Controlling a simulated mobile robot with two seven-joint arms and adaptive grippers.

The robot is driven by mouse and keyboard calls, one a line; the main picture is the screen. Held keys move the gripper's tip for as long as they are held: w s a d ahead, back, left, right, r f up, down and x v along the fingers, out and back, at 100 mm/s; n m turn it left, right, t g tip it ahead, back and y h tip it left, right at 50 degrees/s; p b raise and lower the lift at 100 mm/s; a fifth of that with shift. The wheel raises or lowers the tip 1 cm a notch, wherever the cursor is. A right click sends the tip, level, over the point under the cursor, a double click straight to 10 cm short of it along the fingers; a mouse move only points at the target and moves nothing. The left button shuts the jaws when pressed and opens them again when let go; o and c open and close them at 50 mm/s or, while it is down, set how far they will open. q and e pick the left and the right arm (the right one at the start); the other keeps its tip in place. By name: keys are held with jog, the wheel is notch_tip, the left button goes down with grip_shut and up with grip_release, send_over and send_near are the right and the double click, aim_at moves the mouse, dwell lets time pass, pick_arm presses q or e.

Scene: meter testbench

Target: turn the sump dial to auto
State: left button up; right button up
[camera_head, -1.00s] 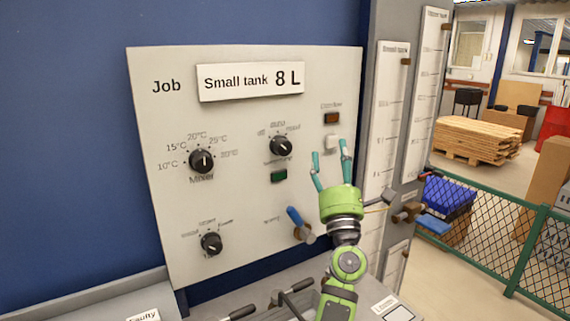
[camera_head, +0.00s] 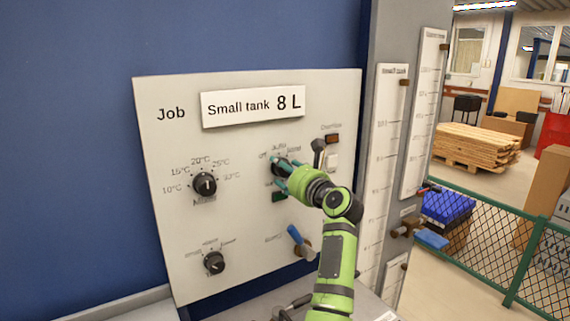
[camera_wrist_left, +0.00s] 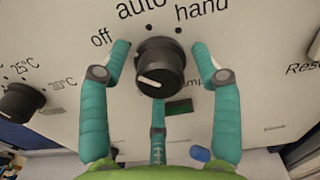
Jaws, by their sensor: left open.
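The sump dial (camera_head: 281,167) is a black round knob on the pale panel, partly hidden by my left gripper in the head view. In the left wrist view the dial (camera_wrist_left: 160,68) sits below the labels "off", "auto" and "hand". The white mark on its face lies toward the left, on the "off" side. My left gripper (camera_head: 283,172) is at the dial, open. In the wrist view its teal fingers (camera_wrist_left: 161,75) stand on the left and right of the knob, with another finger below. Gaps show beside the knob; I see no clear contact.
The mixer dial (camera_head: 204,184) is to the left, another black dial (camera_head: 214,263) lower left. A blue-handled valve (camera_head: 296,236) is below my gripper. A green indicator (camera_wrist_left: 179,107) is under the dial. A white button (camera_head: 333,161) is to the right.

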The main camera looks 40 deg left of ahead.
pick_arm(q)
jog(key=shift+a, duration=0.1)
jog(key=c, duration=1.1)
jog(key=shift+c, duration=0.2)
jog(key=shift+m, duration=0.4)
jog(key=m, duration=0.2)
jog(key=shift+m, duration=0.4)
jog(key=m+p, duration=0.1)
jog(key=m, duration=0.2)
jog(key=shift+m+p, duration=0.6)
jog(key=shift+m, duration=0.4)
jog(key=shift+f, duration=0.1)
